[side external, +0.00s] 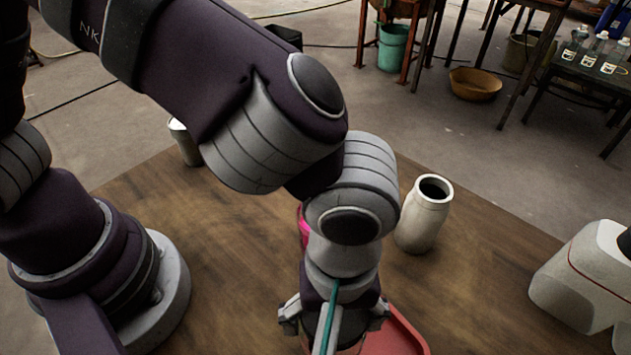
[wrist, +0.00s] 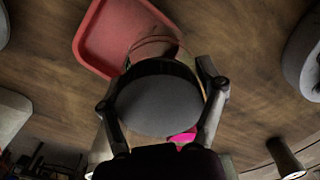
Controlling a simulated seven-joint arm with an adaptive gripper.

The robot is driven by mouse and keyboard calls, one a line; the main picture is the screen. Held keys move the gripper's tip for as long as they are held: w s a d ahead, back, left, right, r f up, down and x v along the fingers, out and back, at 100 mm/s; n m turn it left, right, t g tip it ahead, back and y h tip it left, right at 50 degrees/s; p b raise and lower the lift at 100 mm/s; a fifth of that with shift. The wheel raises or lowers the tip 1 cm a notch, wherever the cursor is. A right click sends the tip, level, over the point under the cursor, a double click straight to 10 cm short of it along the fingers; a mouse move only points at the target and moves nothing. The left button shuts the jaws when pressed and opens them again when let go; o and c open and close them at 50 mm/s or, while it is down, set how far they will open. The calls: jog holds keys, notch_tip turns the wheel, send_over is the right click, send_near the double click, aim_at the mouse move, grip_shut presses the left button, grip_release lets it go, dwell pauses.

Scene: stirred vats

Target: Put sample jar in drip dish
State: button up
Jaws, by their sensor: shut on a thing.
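My gripper (side external: 333,322) is at the bottom of the side view, pointing down. In the wrist view its fingers (wrist: 162,97) are shut around a round thing with a dark grey top, which appears to be the sample jar (wrist: 158,103). Its lower part is mostly hidden. The red dish with a raised rim, which appears to be the drip dish (wrist: 92,42), lies on the table just beyond the held jar in the wrist view. In the side view the dish (side external: 408,335) is partly hidden behind my gripper. Whether the jar touches the dish cannot be told.
A white open-mouthed jar (side external: 424,213) stands behind my gripper. A pink thing (side external: 303,228) is mostly hidden by my arm. A pale can (side external: 185,143) stands at the table's far left. A white appliance (side external: 585,275) is at the right. The wooden table between is clear.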

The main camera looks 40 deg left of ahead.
jog(key=w+d, duration=0.2)
jog(key=d, duration=0.1)
jog(key=shift+d+f, duration=0.15)
jog(key=shift+f, duration=0.05)
jog(key=shift+d+f, duration=0.1)
jog(key=shift+f, duration=1.65)
jog(key=shift+f, duration=0.15)
jog(key=o, duration=1.2)
jog(key=shift+c, duration=0.2)
